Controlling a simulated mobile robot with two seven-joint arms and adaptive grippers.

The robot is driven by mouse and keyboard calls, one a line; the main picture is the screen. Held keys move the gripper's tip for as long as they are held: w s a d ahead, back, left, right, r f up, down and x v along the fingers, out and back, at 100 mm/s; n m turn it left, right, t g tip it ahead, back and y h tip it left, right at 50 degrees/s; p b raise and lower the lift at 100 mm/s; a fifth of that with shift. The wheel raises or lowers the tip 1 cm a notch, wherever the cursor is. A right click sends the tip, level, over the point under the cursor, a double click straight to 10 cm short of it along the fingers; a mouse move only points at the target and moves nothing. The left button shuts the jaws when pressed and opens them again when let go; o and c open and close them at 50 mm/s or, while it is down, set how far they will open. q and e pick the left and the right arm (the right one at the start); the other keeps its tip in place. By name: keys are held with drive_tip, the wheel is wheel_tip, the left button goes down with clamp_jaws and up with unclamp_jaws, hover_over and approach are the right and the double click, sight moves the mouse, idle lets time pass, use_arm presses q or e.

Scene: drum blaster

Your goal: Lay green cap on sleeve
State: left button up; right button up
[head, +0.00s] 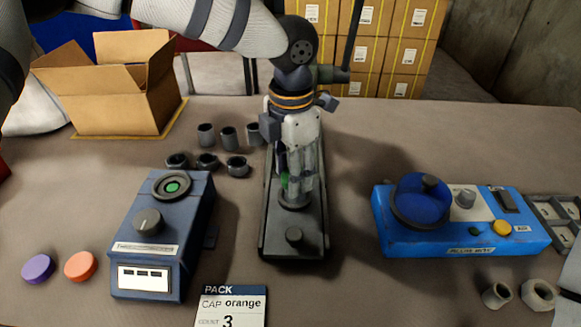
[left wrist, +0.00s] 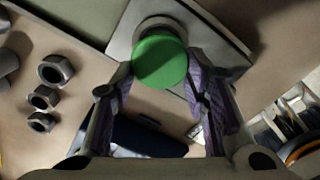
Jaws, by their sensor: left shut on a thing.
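The green cap (left wrist: 160,62) is between the two fingers of my left gripper (left wrist: 162,78) in the left wrist view. In the head view only a green sliver of the cap (head: 285,181) shows between the fingers. My left gripper (head: 299,178) points down, shut on the cap, above the round seat of the dark middle stand (head: 294,237). In the left wrist view a pale round rim (left wrist: 160,24) shows just behind the cap. It may be the sleeve; its body is mostly hidden, and I cannot tell whether the cap touches it. My right gripper is not in view.
A dark blue device (head: 150,240) with a green-centred ring stands left, near a purple cap (head: 38,268) and an orange cap (head: 81,265). Several grey hollow pieces (head: 229,136) stand behind. A blue device (head: 455,235) stands right. A card (head: 230,306) reads "CAP orange", "3".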

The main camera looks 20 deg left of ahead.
use_arm(q)
drive_tip(key=o, duration=1.3)
drive_tip(key=shift+r+p, duration=0.4)
drive_tip(key=shift+r, duration=2.6)
